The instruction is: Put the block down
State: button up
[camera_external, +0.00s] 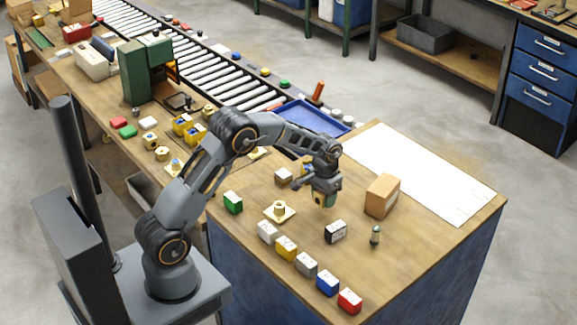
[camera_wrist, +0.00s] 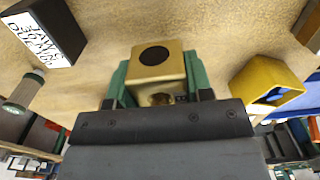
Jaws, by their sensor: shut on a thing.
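In the external view the block is mostly hidden between the fingers. I cannot tell whether its underside touches the bench.
A black block with a white label (camera_external: 336,231) and a small green-topped bottle (camera_external: 375,235) stand nearby. The cardboard box (camera_external: 382,196) is to the right. Several coloured blocks line the front edge, including a red one (camera_external: 350,300). A white sheet (camera_external: 425,175) lies behind, clear.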

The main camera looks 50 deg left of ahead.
aim_at(324, 211)
jog(key=shift+w+f, duration=0.3)
jog(key=shift+f+p, duration=0.35)
jog(key=shift+f, duration=1.15)
jog(key=shift+f, duration=0.1)
jog(key=shift+f, duration=0.15)
jog(key=o, duration=1.3)
